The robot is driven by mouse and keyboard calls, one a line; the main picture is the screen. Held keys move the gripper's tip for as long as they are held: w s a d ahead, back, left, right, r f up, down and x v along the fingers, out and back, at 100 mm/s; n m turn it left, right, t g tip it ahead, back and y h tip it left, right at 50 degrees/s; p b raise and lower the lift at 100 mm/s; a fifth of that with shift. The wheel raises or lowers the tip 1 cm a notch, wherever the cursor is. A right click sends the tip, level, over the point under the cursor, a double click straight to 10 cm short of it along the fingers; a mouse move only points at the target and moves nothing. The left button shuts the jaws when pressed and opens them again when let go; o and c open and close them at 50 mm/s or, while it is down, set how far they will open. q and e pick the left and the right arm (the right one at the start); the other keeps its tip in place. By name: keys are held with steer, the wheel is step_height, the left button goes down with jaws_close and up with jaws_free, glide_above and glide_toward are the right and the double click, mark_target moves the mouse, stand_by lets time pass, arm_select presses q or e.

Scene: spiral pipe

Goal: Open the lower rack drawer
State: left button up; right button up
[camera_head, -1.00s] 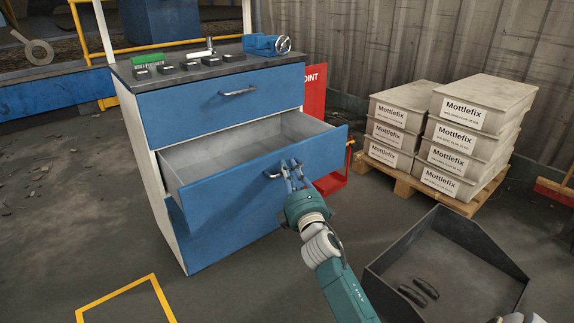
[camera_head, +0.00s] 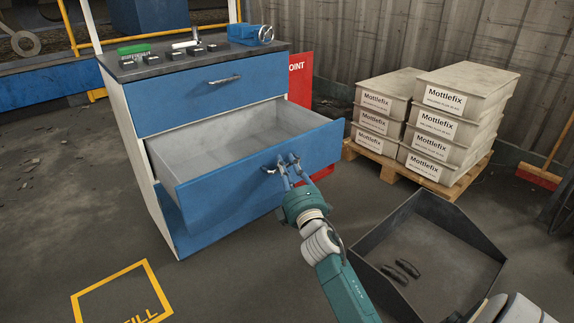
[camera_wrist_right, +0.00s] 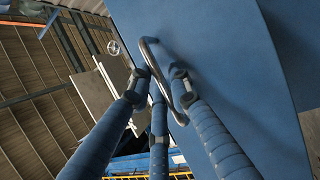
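The blue cabinet (camera_head: 135,150) stands at the left of the head view, with a shut upper drawer (camera_head: 210,98). Its lower drawer (camera_head: 250,182) is pulled well out, and its grey inside looks empty. My right gripper (camera_head: 286,160) is at this drawer's metal handle (camera_head: 269,170). In the right wrist view, the handle (camera_wrist_right: 183,112) passes between the fingers of my right gripper (camera_wrist_right: 161,75), which are closed around it. The exact finger contact is partly hidden. My left gripper is out of view.
A dark open bin (camera_head: 440,265) with a few dark pieces (camera_head: 401,270) stands right of my right arm. Boxes (camera_head: 440,122) are stacked on a pallet (camera_head: 400,179) behind it. A red panel (camera_head: 299,80) stands beside the cabinet. The floor in front left is clear.

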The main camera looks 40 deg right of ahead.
steer(key=shift+o, duration=0.7)
steer(key=v, duration=1.2)
steer(key=shift+f, duration=0.1)
